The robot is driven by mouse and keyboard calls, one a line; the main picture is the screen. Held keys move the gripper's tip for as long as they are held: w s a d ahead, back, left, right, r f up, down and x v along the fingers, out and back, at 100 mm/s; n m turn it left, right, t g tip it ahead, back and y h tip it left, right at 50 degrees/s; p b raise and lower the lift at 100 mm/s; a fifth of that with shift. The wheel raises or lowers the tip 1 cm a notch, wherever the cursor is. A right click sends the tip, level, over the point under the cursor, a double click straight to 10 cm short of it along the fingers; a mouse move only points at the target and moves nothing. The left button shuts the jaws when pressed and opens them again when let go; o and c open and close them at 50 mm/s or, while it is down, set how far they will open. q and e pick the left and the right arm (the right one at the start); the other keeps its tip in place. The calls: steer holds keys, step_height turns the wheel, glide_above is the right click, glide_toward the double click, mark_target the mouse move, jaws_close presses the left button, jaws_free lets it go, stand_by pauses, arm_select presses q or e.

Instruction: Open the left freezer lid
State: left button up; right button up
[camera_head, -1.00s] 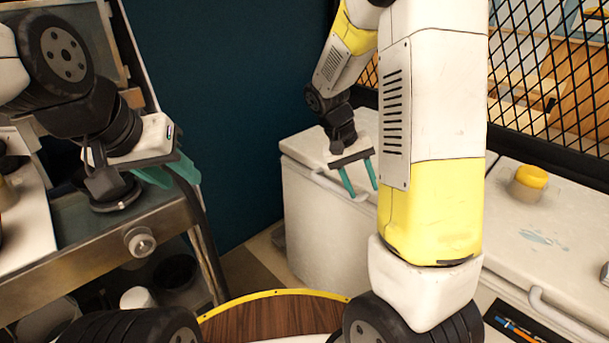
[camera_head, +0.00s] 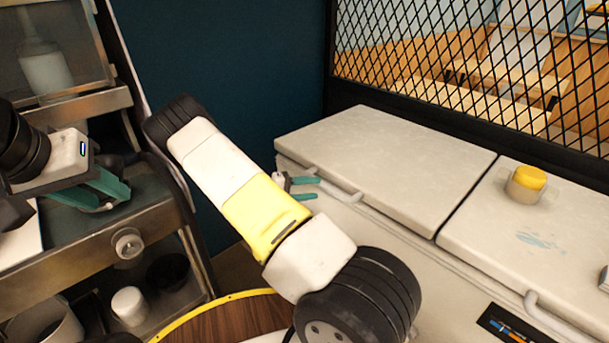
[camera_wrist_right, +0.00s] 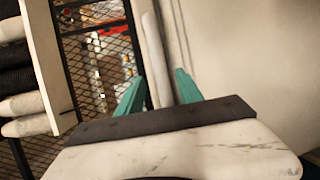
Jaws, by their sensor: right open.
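The left freezer lid (camera_head: 390,160) is a pale, flat, scuffed lid and lies shut on the freezer at the back. Its white bar handle (camera_head: 340,189) runs along the front edge. My right gripper (camera_head: 318,188) is open at the handle's left end, its teal fingers pointing right. In the right wrist view, a pale bar (camera_wrist_right: 156,60) that looks like the handle lies ahead between the spread fingers (camera_wrist_right: 160,90). Contact cannot be told. My left gripper (camera_head: 125,195) is at the left, by the metal counter; its finger gap is unclear.
The right freezer lid (camera_head: 570,230) is shut, with a yellow-capped jar (camera_head: 527,184) on it. A black mesh screen (camera_head: 450,65) stands behind the freezer. A metal counter (camera_head: 80,255) is at the left. My right arm crosses the middle, in front of the freezer.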

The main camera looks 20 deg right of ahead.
mark_target(324, 187)
steer(key=d, duration=0.3)
steer(key=d+f, duration=0.1)
steer(key=d, duration=0.2)
steer(key=shift+d+f, duration=0.1)
steer(key=shift+c, duration=0.4)
steer(key=shift+s, duration=0.1)
jaws_close()
stand_by(0.8)
